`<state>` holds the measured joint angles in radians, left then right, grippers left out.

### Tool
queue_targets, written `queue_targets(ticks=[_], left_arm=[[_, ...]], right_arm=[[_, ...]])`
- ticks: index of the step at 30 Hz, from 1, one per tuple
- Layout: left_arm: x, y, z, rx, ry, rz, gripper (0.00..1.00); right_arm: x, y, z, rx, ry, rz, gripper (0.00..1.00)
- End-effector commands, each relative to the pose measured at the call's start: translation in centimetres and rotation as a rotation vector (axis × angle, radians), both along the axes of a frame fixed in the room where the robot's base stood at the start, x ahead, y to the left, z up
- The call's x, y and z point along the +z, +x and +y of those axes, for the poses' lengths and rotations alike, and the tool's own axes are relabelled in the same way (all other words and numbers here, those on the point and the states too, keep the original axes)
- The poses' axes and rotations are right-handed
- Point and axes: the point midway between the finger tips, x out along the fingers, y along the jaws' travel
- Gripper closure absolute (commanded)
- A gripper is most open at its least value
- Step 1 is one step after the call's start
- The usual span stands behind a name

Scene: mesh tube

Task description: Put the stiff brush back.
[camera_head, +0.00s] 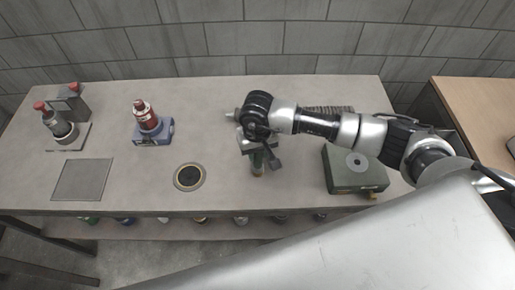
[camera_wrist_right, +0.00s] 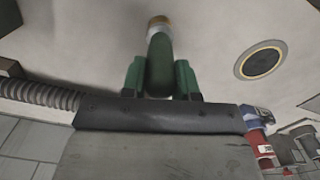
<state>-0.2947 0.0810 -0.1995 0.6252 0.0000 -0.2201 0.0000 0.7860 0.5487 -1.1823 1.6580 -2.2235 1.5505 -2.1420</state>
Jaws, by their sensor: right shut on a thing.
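My right gripper (camera_head: 258,158) is over the middle of the grey bench, pointing down. In the right wrist view its two green fingers (camera_wrist_right: 159,80) are shut on a green rod-like thing with a tan, brass-like end, which looks like the stiff brush (camera_wrist_right: 159,45). In the head view only a small green and brown part of the brush (camera_head: 258,168) shows below the gripper. I cannot tell whether its lower end touches the bench. Its bristles cannot be made out. My left gripper is not in view.
A black disc with a yellow ring (camera_head: 189,177) lies left of the gripper. A red and blue device (camera_head: 150,126), a grey device with red knobs (camera_head: 62,122) and a flat grey plate (camera_head: 82,180) are further left. A green box (camera_head: 345,172) stands right. Several coloured items show under the front edge.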

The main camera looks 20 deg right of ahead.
Motion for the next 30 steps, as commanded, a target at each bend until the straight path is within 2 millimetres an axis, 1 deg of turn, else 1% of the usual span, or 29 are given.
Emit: queue_targets(ticks=[7, 8, 12, 20, 24, 25, 29, 30], left_arm=[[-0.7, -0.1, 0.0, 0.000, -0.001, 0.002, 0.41], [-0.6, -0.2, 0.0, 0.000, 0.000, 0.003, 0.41], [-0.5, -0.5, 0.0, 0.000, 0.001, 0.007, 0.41], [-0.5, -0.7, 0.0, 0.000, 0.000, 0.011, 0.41], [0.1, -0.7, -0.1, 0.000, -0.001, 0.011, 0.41], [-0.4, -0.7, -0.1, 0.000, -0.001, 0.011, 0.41], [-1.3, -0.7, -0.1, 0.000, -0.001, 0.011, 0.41], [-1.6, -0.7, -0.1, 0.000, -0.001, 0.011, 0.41]], right_arm=[[-0.5, 0.0, 0.0, -0.001, 0.000, 0.000, 1.00], [-0.3, 0.0, 0.0, -0.001, 0.000, 0.000, 0.68], [-0.3, 0.0, 0.0, -0.001, 0.000, 0.000, 0.46], [-0.2, 0.0, 0.0, -0.001, 0.000, 0.001, 0.45], [0.4, 0.0, 0.0, -0.001, 0.000, -0.001, 0.45], [0.6, 0.1, 0.0, -0.001, 0.001, -0.003, 0.45], [2.9, 0.2, -0.1, 0.001, 0.000, -0.007, 0.45], [3.8, 0.2, 0.0, 0.001, 0.002, -0.007, 0.45]])
